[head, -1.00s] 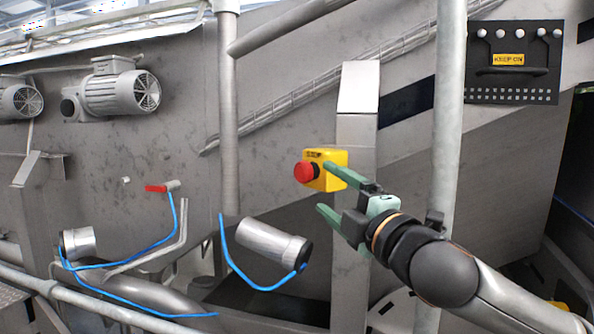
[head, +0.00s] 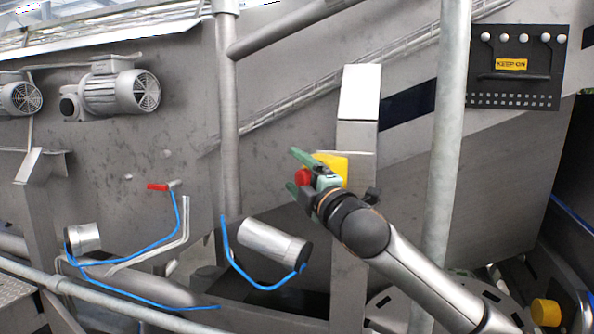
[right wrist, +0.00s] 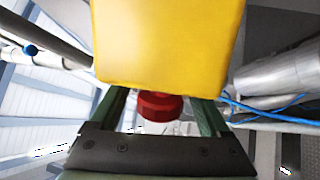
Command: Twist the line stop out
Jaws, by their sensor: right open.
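The line stop is a red mushroom button (head: 303,177) on a yellow box (head: 338,165), fixed to a grey metal post. My right gripper (head: 296,170) is open in front of the box, its green fingers above and below the button in the head view. The arm and gripper hide part of the box. In the right wrist view the yellow box (right wrist: 168,45) fills the upper middle, and the red button (right wrist: 160,106) sits between the two spread green fingers (right wrist: 160,112). I cannot tell whether the fingers touch the button. My left gripper is not in view.
A vertical pipe (head: 446,150) stands right of the post, close to my right arm. A black panel (head: 515,85) with a yellow label hangs at the upper right. A red-handled valve (head: 158,187), blue hoses and a metal cylinder (head: 268,240) are at the left.

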